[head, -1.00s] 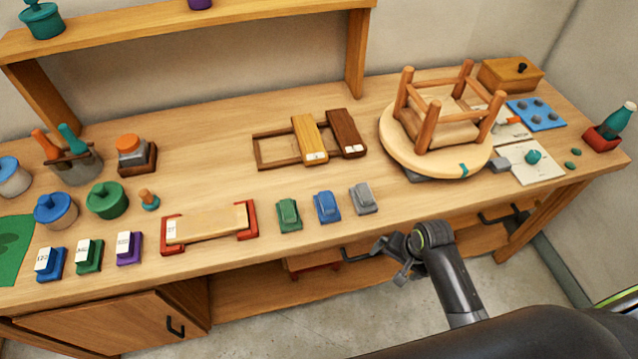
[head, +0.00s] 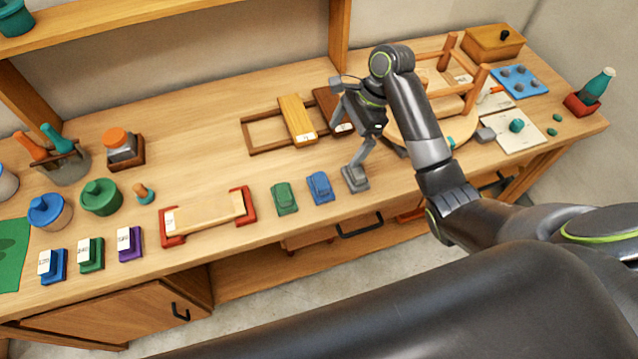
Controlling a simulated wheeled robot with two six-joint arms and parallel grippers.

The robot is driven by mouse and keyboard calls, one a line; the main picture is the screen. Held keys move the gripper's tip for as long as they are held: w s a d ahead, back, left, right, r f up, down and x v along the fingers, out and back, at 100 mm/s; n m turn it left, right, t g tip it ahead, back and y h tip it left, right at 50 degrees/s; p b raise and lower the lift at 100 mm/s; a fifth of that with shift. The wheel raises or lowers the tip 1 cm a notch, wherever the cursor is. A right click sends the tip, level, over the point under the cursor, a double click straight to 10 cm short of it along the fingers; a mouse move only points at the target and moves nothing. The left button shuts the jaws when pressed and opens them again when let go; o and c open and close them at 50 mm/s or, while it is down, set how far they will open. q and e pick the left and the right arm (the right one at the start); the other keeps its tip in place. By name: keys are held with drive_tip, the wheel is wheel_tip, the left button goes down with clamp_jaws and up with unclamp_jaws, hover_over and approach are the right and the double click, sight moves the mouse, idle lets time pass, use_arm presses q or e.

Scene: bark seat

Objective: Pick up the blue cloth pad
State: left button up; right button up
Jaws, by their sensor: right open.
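The blue cloth pad (head: 320,188) lies on the workbench (head: 215,165) near its front edge. It sits between a green pad (head: 285,198) on its left and a grey pad (head: 355,179) on its right. My right gripper (head: 346,126) is open and empty, with its fingers spread wide. It is above the bench, up and to the right of the blue pad in the picture. Its lower finger overlaps the grey pad in the view; I cannot tell whether they touch. The blue pad is unobstructed. My left gripper is not in view.
A wooden frame with a yellow block (head: 297,121) lies behind the pads. An upturned round stool seat (head: 462,128) is partly hidden by my right arm. A red-ended wooden holder (head: 205,216) lies left of the pads. Labelled blue, green and purple blocks (head: 130,244) stand further left.

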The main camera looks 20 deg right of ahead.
drive_tip(key=b, duration=0.6)
approach(322, 180)
drive_tip(key=f, duration=0.2)
drive_tip(key=a+f, duration=0.2)
drive_tip(key=shift+s+f, duration=0.25)
drive_tip(key=shift+f, duration=0.15)
drive_tip(key=shift+p+x, duration=0.7)
drive_tip(key=shift+x, duration=2.35)
drive_tip(key=shift+w+d, duration=0.1)
drive_tip(key=shift+w, duration=0.05)
drive_tip(key=c, duration=1)
drive_tip(key=shift+r, duration=0.1)
drive_tip(key=shift+c, duration=0.2)
wheel_tip(322, 180, up, 10)
drive_tip(key=shift+f, duration=0.1)
